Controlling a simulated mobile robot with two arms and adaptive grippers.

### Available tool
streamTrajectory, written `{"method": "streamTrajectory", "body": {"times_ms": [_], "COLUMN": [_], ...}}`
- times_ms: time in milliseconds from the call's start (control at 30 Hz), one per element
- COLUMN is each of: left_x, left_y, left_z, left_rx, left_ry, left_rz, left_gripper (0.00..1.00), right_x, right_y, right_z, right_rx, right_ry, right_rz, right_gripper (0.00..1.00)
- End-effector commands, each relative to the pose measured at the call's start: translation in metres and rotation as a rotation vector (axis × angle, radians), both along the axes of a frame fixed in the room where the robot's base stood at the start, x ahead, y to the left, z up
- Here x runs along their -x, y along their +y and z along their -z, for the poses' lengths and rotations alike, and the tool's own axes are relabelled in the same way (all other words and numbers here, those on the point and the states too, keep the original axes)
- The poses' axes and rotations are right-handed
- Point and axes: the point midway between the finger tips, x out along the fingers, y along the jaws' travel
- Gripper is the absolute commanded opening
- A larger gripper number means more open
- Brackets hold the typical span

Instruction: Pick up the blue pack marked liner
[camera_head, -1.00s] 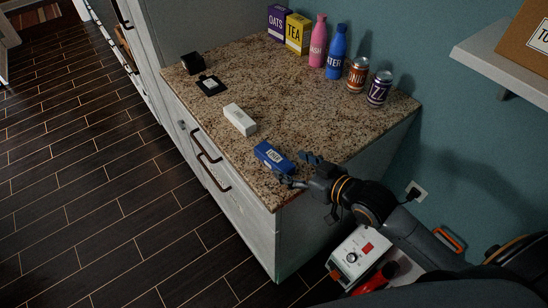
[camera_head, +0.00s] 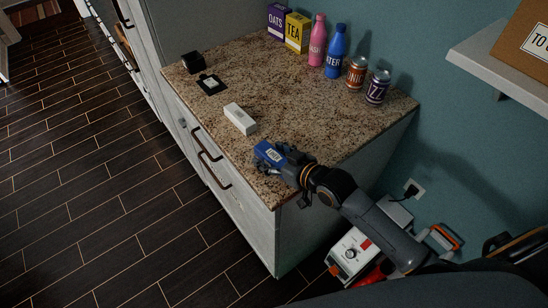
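The blue pack (camera_head: 269,153) marked liner lies near the front edge of the speckled countertop (camera_head: 235,78), at the end closest to me. My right gripper (camera_head: 276,160) is at the pack, with its fingers along the pack's near and far sides and its palm over the right end. The fingers partly cover the pack, and I cannot tell whether they press on it. The pack appears to rest on the counter. My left gripper is not in view.
A white box (camera_head: 240,118) lies just beyond the pack. Bottles, including a blue one (camera_head: 336,53), cans (camera_head: 377,87) and boxes (camera_head: 297,32) stand along the wall. A shelf (camera_head: 510,62) juts out at the right. The counter's middle is clear.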

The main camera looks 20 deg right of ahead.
Motion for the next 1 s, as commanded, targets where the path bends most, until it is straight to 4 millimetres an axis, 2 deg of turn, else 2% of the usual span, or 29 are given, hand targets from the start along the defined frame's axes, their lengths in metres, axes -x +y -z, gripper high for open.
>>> {"method": "streamTrajectory", "body": {"times_ms": [33, 167, 200, 500, 667, 800, 1000], "left_x": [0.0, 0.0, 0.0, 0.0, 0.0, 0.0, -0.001], "left_y": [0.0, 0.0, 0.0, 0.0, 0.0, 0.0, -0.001], "left_z": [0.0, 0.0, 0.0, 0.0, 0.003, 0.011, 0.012], "left_rx": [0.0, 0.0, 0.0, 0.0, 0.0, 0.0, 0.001], "left_ry": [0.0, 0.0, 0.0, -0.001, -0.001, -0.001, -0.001], "left_rz": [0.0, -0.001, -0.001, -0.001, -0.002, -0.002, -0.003], "left_gripper": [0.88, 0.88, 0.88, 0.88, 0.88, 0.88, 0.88], "right_x": [0.0, 0.0, 0.0, 0.0, 0.0, -0.001, 0.027], "right_y": [0.0, 0.0, 0.0, 0.0, 0.0, 0.0, 0.032], "right_z": [0.0, 0.0, 0.0, -0.001, -0.009, -0.032, -0.081], "right_rx": [0.0, 0.0, 0.0, 0.0, -0.001, -0.001, -0.007], "right_ry": [0.0, 0.0, 0.0, 0.0, -0.003, -0.008, -0.006], "right_rz": [0.0, 0.0, 0.0, 0.0, 0.0, 0.0, -0.002], "right_gripper": [0.51, 0.24, 0.2, 0.2, 0.2, 0.2, 0.2]}}
